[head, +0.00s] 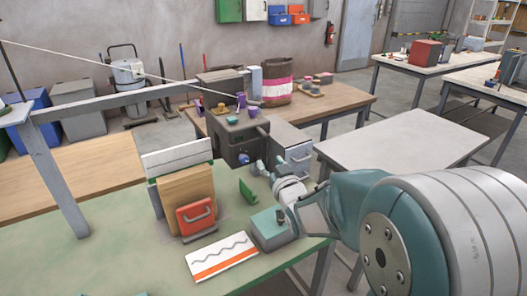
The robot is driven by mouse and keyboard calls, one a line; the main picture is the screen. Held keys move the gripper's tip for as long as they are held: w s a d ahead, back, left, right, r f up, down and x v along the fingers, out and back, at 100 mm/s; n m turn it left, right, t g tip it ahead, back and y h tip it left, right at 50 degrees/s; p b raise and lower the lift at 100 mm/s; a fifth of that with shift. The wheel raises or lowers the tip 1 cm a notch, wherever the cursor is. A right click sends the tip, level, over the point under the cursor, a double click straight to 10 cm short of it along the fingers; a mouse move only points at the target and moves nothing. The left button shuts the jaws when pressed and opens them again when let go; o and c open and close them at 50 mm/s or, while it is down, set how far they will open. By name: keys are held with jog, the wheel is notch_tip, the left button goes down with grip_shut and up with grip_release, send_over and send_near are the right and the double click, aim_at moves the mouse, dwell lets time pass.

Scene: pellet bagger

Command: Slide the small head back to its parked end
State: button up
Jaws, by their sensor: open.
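A small orange-red block with a grey handle (197,216) stands against the front of an upright wooden board on the green table; it may be the small head, but I cannot tell for sure. A grey box with a teal top (270,228) sits to its right near the table's edge, partly behind my arm. My gripper (268,166) is open, with its fingers small in view in front of the grey machine. It is up and right of the orange-red block and apart from it. No rail or parked end can be made out clearly.
A grey machine (235,148) with knobs on top stands behind my gripper. A green wedge (247,191) and a flat white bag with an orange stripe (221,258) are on the green table (110,255). A bare grey table (410,135) is at right.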

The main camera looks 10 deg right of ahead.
aim_at(266, 152)
jog(key=w, duration=0.6)
jog(key=shift+w+d, duration=0.15)
jog(key=shift+w, duration=0.2)
jog(key=shift+a, duration=0.35)
jog(key=shift+c, duration=0.4)
jog(key=c, duration=0.5)
grip_shut()
jog(key=shift+d, duration=0.15)
